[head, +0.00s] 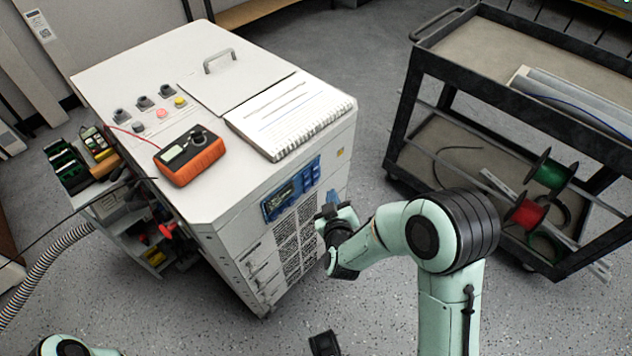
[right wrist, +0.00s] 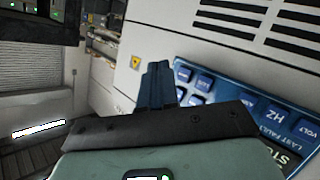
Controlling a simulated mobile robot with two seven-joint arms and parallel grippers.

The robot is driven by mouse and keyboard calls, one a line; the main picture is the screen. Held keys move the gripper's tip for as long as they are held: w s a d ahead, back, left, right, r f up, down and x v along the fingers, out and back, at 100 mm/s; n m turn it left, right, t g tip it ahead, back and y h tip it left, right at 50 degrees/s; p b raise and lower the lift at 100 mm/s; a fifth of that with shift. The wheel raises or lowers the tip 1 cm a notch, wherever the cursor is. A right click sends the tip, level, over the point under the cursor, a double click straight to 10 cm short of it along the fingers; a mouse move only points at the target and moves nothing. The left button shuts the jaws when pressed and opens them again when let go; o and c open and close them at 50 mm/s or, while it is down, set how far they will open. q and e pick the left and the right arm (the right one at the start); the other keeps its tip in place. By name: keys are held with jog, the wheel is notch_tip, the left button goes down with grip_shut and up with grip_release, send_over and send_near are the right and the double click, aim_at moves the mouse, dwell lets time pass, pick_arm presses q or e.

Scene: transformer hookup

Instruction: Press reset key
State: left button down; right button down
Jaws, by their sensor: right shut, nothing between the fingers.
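A blue control panel (head: 291,188) with a small display and keys is set in the upper front face of the white cabinet (head: 240,262). In the right wrist view the panel (right wrist: 250,108) shows tilted, with several dark blue keys and white lettering. I cannot read a reset label on any key. My right gripper (head: 331,206) is in front of the cabinet, to the right of and below the panel. Its fingers (right wrist: 158,84) are shut and empty, and overlap the panel's edge in the wrist view. I cannot tell whether they touch it. A dark piece (head: 323,343) at the bottom edge may be my left gripper.
An orange multimeter (head: 189,156) and a spiral notebook (head: 290,113) lie on the cabinet top, beside several knobs and buttons. A black cart (head: 433,66) with red and green wire spools stands at the right. Open floor lies between cart and cabinet.

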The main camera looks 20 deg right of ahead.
aim_at(315, 182)
jog(key=shift+w+a, duration=0.25)
jog(key=shift+w, duration=0.35)
jog(key=shift+w+a, duration=0.25)
jog(key=shift+w, duration=0.3)
jog(key=shift+w, duration=0.1)
dwell(1.2)
jog(key=shift+w+a, duration=0.15)
jog(key=shift+w, duration=0.1)
jog(key=shift+w+a, duration=0.15)
jog(key=shift+w, duration=0.2)
dwell(0.6)
jog(key=shift+s, duration=0.1)
jog(key=shift+s+d+p, duration=0.35)
jog(key=shift+s, duration=0.25)
